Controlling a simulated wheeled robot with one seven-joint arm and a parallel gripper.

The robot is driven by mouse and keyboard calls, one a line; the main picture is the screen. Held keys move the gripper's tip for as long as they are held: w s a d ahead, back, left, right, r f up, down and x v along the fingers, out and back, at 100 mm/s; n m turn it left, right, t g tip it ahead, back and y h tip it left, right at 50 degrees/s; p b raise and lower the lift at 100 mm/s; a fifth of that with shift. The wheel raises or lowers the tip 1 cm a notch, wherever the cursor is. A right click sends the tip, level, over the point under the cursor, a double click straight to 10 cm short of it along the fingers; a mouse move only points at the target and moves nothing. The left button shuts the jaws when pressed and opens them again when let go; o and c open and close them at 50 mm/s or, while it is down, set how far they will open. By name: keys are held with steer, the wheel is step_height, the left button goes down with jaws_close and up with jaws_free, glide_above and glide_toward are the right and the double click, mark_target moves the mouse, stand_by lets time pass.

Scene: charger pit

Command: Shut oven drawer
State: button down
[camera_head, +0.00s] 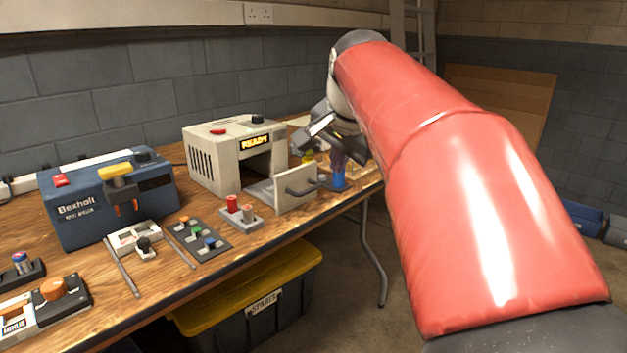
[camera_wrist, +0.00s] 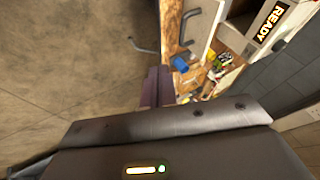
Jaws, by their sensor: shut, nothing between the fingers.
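The oven is a beige box (camera_head: 218,158) with a lit READY sign, standing on the workbench in the head view. Its drawer (camera_head: 292,190) is pulled out at the front right, with a grey bar handle (camera_head: 303,188) on its front panel. In the wrist view the drawer front (camera_wrist: 207,24) and handle (camera_wrist: 190,27) show at the top, with the READY sign (camera_wrist: 270,22) to the right. My gripper (camera_head: 345,157) is to the right of the drawer front, apart from the handle, with its fingers hanging down. Its dark purple fingers (camera_wrist: 157,86) are shut and empty.
A blue item (camera_head: 336,183) stands on the bench below my gripper. A blue Bexhalt unit (camera_head: 105,200) and small control panels fill the left bench. A yellow-lidded bin (camera_head: 250,290) sits below. Floor in front is open.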

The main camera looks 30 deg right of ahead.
mark_target(282, 180)
steer(key=w+f, duration=0.8)
steer(key=shift+w+d+f, duration=0.1)
steer(key=shift+d+f, duration=0.05)
steer(key=shift+f, duration=0.25)
steer(key=shift+w+f, duration=0.1)
steer(key=shift+w, duration=0.25)
steer(key=shift+a, duration=0.2)
